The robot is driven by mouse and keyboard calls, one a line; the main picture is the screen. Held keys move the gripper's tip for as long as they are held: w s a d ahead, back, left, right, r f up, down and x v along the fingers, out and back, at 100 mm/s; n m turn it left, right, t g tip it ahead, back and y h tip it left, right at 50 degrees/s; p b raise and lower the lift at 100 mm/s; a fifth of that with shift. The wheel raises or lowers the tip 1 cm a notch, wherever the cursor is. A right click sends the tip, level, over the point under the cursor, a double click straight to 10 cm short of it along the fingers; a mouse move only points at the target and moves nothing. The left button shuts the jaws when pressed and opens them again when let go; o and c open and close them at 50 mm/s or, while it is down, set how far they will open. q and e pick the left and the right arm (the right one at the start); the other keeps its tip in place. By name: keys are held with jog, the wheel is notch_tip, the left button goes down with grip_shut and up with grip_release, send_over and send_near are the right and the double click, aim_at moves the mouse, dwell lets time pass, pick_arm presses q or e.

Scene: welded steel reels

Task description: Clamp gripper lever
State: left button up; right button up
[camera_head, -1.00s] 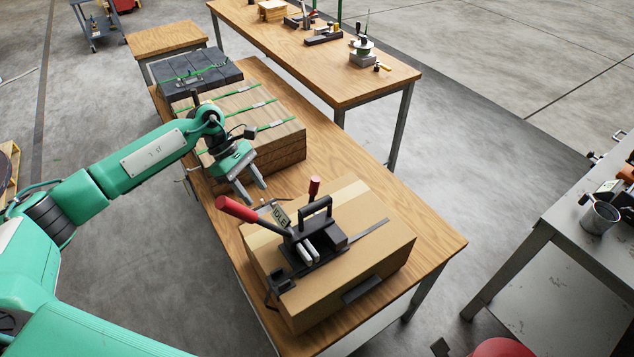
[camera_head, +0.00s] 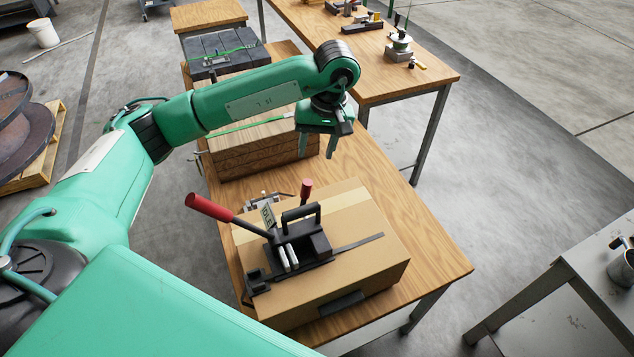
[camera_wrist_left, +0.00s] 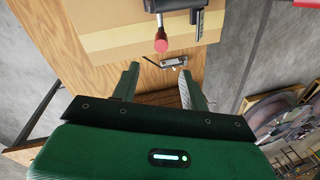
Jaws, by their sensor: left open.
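A black strapping tool (camera_head: 298,240) sits on top of a cardboard box (camera_head: 380,270) on the wooden table. It has a long red-handled lever (camera_head: 210,207) tilting up to the left and a shorter red-handled lever (camera_head: 306,188) at its far side. A dark strap (camera_head: 360,242) runs under it across the box. My left gripper (camera_head: 317,152) is open and empty, pointing down above the table beyond the box, apart from both levers. In the left wrist view its open fingers (camera_wrist_left: 158,75) show below a red handle end (camera_wrist_left: 161,44). My right gripper is not in view.
Strapped wooden boards (camera_head: 255,150) and a dark strapped case (camera_head: 222,55) stand farther back on the table. A small metal piece (camera_head: 262,200) lies by the box's far edge. A second table (camera_head: 400,85) with tools stands behind. A grey bench (camera_head: 600,265) is at right.

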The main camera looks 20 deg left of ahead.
aim_at(306, 187)
pick_arm(q)
jog(key=f, duration=0.1)
jog(key=f+p, duration=0.2)
jog(key=shift+s+a+f, duration=0.25)
jog(key=shift+s+a, duration=0.1)
jog(key=shift+a, duration=0.05)
jog(key=f+p, duration=0.1)
jog(key=f, duration=0.1)
jog(key=f+p, duration=0.1)
jog(key=f, duration=0.2)
jog(key=a+f+p, duration=0.1)
jog(key=f, duration=0.2)
jog(key=shift+s+a+f+p, duration=0.1)
jog(key=shift+s+f+p, duration=0.15)
jog(key=shift+s+p, duration=0.05)
jog(key=shift+a+f, duration=0.1)
jog(key=shift+f, duration=0.55)
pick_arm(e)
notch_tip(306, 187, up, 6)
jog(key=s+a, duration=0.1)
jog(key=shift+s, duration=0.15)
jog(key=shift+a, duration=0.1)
pick_arm(q)
grip_shut()
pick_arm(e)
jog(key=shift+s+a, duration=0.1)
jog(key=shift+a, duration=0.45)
